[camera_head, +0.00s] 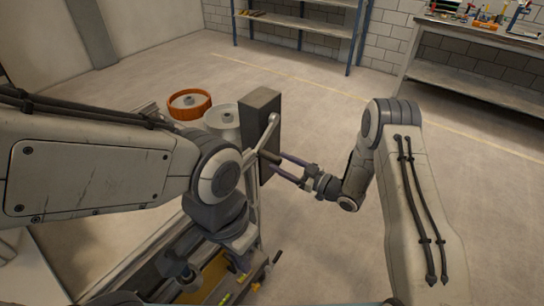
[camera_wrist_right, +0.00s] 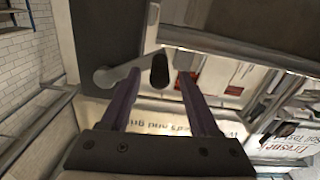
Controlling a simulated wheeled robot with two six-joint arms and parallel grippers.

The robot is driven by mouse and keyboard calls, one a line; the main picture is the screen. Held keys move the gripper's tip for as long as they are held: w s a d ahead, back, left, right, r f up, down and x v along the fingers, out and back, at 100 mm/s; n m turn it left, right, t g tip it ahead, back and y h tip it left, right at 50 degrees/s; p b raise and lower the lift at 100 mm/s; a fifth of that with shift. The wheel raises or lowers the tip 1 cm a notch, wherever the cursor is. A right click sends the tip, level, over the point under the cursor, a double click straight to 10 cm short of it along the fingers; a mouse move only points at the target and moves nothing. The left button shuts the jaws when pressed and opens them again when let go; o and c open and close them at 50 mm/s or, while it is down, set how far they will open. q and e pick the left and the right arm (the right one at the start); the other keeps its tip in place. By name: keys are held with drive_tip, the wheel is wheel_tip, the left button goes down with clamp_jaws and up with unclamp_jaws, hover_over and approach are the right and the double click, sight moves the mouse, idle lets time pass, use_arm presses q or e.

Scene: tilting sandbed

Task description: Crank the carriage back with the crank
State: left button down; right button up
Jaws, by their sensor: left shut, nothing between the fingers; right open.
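The crank's light grey arm (camera_head: 268,132) is on the side of a dark grey upright box (camera_head: 262,99). The crank's dark handle (camera_head: 271,157) sticks out toward my right gripper (camera_head: 279,163). In the right wrist view the handle (camera_wrist_right: 159,70) appears between the open fingertips (camera_wrist_right: 158,80), with gaps on both sides, and the crank arm (camera_wrist_right: 112,76) is behind the left finger. My left gripper (camera_head: 187,277) is low over the rig, shut and empty, its fingertips hard to make out. I cannot pick out the carriage; my left arm covers much of the rig.
A yellowish bed (camera_head: 212,272) lies below my left arm. A shelf (camera_head: 300,22) and a workbench (camera_head: 470,82) stand at the back. The floor right of the rig is clear.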

sight(259, 152)
drive_tip(key=shift+p+x, duration=0.3)
drive_tip(key=shift+x, duration=1.9)
clamp_jaws()
drive_tip(key=shift+d, duration=0.1)
